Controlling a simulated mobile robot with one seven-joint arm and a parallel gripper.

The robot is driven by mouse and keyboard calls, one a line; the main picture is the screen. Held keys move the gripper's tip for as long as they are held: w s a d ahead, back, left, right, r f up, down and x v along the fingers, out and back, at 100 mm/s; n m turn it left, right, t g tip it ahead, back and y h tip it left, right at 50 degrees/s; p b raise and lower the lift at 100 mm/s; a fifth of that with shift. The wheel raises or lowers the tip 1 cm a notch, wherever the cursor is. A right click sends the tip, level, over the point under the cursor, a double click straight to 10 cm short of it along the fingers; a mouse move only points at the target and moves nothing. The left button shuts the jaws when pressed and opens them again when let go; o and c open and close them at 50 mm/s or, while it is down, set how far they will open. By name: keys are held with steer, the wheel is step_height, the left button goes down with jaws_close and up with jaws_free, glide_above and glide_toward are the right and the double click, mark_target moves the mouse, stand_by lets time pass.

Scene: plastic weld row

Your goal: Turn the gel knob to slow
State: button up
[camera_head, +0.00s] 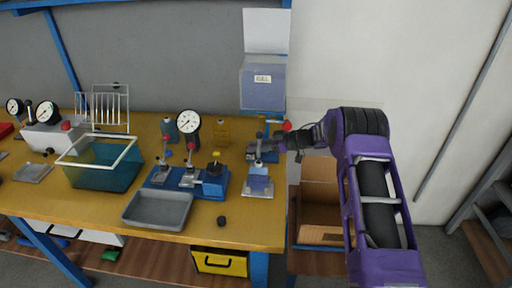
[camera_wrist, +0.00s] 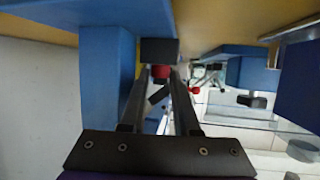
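A red ball knob (camera_wrist: 161,72) shows between the fingertips, below a black block (camera_wrist: 160,50) in the picture. I cannot tell whether the fingers touch either one.
A labelled blue holder (camera_head: 263,92) is above.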

steer(key=shift+o, duration=0.8)
steer(key=shift+r+m+t, duration=0.1)
steer(key=shift+m+t, duration=0.2)
steer(key=shift+t, duration=0.1)
